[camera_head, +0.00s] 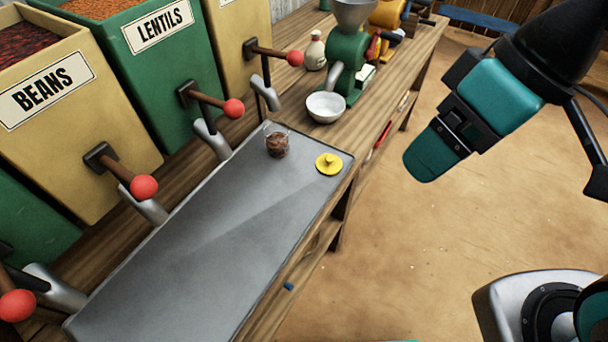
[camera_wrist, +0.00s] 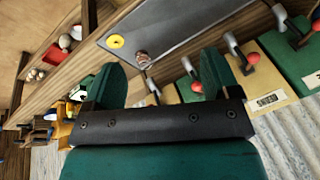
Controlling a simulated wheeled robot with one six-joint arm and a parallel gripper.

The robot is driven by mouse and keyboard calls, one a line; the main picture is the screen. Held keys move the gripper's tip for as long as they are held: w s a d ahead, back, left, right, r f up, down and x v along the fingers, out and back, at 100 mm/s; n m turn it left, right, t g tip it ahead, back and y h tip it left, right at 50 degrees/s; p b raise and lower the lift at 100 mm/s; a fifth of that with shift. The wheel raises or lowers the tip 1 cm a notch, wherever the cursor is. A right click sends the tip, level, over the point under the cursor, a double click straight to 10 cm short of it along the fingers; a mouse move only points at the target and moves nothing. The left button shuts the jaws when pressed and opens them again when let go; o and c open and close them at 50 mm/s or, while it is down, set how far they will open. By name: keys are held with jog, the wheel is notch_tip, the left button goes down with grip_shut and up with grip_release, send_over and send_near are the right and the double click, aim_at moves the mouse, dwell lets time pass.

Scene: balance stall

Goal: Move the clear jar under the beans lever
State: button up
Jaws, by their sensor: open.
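The clear jar (camera_head: 277,146) stands upright near the far end of the grey metal tray (camera_head: 200,240), with dark reddish-brown contents. It also shows in the wrist view (camera_wrist: 142,59). The beans bin (camera_head: 110,165) is cream-yellow with a BEANS label. Its lever (camera_head: 144,187) has a red knob, above a metal spout (camera_head: 150,211). The jar is well beyond that spout, past the lentils lever (camera_head: 233,108). My gripper (camera_wrist: 160,72) is open and empty, with its two teal fingers apart. In the head view it hangs right of the bench, away from the jar.
A yellow lid (camera_head: 329,163) lies on the tray right of the jar. A white bowl (camera_head: 326,107) and a green grinder (camera_head: 347,60) stand beyond the tray. Other red-knobbed levers (camera_head: 17,305) overhang its left side. The near tray is clear.

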jog(key=shift+o, duration=1.3)
jog(key=w+f+n+t+h+b, duration=0.1)
jog(key=w+f+t+b, duration=0.1)
jog(key=w+f+b, duration=0.3)
jog(key=w+d+f+n+t+h+b, duration=0.1)
jog(key=w+f+b, duration=0.3)
jog(key=f, duration=0.6)
jog(key=shift+w+f+n+t+b, duration=0.4)
jog(key=shift+w+n, duration=0.05)
jog(key=shift+n, duration=0.25)
jog(key=w+f+n+t+h+b, duration=0.3)
jog(key=w+f+n+t+b, duration=0.3)
jog(key=w+f+n+b, duration=0.35)
jog(key=a+f+n+t+y+b, duration=0.2)
jog(key=a+n+b, duration=0.2)
jog(key=a+n, duration=0.1)
jog(key=a+f+n+t+y+b, duration=0.2)
jog(key=a+n+y+b, duration=0.1)
jog(key=n, duration=0.5)
jog(key=a+f+n+t+y+b, duration=0.2)
jog(key=a+n+y+b, duration=0.1)
jog(key=a+n+b, duration=0.2)
jog(key=shift+w+a+f+n, duration=0.15)
jog(key=shift+w+a+n, duration=0.1)
jog(key=shift+a+n, duration=0.7)
jog(key=shift+s+a+n+y, duration=0.1)
jog(key=shift+s+n+y, duration=0.05)
jog(key=shift+n+y, duration=0.2)
